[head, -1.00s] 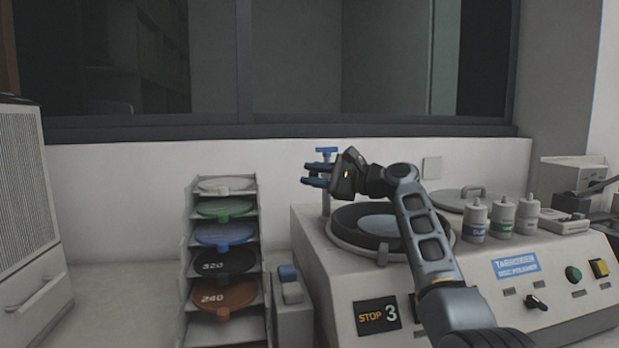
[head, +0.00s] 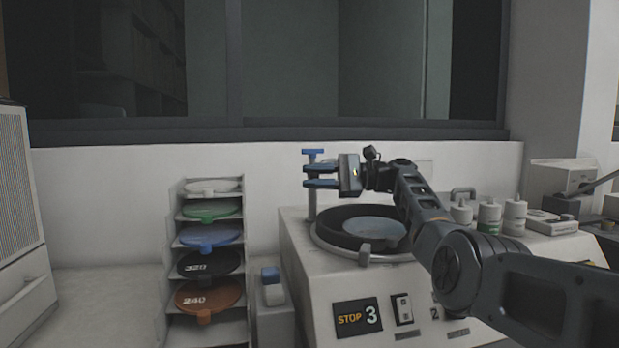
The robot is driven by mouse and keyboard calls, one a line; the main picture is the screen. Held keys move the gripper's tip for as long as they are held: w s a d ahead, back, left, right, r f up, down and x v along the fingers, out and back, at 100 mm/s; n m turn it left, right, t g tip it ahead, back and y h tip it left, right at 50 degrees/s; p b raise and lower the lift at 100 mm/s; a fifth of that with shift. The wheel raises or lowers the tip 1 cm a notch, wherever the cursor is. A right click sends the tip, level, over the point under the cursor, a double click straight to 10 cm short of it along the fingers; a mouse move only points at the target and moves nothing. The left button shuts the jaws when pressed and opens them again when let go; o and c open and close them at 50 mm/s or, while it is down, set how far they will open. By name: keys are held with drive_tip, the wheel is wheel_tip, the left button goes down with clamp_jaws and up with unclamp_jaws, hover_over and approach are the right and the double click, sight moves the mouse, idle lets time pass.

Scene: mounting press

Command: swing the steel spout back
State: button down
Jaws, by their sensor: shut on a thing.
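The steel spout's upright post (head: 312,205) stands at the back left of the grinder, beside the dark round bowl (head: 335,240). A blue T-shaped knob (head: 313,152) tops it. My gripper (head: 320,176) comes in level from the right, just below the knob, with its two blue-grey fingers one above the other at the post. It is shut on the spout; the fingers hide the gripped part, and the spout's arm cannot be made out.
A rack (head: 172,262) of coloured discs stands on the left, with a small blue-topped box (head: 272,287) between it and the machine. Several bottles (head: 489,217) and a lid with a handle stand to the right behind my arm. Wall and window lie behind.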

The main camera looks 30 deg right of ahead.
drive_tip(key=shift+d+f, duration=0.1)
drive_tip(key=shift+f, duration=0.4)
drive_tip(key=c, duration=1.1)
unclamp_jaws()
drive_tip(key=shift+o, duration=0.5)
drive_tip(key=shift+r, duration=0.1)
drive_tip(key=shift+r, duration=0.15)
drive_tip(key=v, duration=0.7)
drive_tip(key=shift+d+p, duration=0.3)
drive_tip(key=shift+p, duration=0.15)
drive_tip(key=shift+s, duration=0.1)
